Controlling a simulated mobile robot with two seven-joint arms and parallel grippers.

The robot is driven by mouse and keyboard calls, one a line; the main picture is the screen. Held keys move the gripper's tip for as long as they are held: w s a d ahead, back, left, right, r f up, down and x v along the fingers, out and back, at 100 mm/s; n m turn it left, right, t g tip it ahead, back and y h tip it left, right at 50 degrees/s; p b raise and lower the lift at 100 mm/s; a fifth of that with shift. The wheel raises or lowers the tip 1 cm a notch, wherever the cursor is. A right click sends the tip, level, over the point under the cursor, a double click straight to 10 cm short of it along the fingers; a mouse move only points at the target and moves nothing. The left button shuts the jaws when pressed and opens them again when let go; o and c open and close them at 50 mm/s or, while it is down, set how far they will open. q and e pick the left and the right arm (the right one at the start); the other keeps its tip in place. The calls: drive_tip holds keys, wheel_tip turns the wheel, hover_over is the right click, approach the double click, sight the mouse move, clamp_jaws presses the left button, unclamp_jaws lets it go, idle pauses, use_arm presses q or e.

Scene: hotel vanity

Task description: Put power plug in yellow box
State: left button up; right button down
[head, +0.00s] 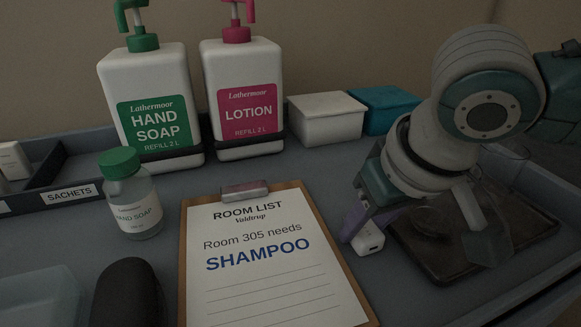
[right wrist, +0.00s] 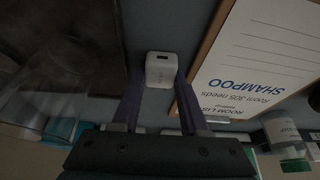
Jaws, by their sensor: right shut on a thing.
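A small white power plug (head: 369,241) with a dark slot in its end is between the fingertips of my right gripper (head: 366,222), just right of the clipboard. The right wrist view shows the plug (right wrist: 159,69) gripped between the two purple fingers of the gripper (right wrist: 159,84). Whether it touches the counter I cannot tell. No clearly yellow box shows; a whitish box (head: 327,122) and a teal box (head: 388,108) stand side by side at the back. My left gripper is not in view.
A clipboard (head: 265,284) lies in the middle. Hand soap (head: 152,100) and lotion (head: 242,95) pump bottles stand behind it, a small green-capped bottle (head: 132,200) to its left. A dark tray (head: 447,262) lies under my right arm. A black rounded object (head: 126,294) is front left.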

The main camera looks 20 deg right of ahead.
drive_tip(key=c, duration=0.7)
unclamp_jaws()
drive_tip(key=shift+r, duration=0.1)
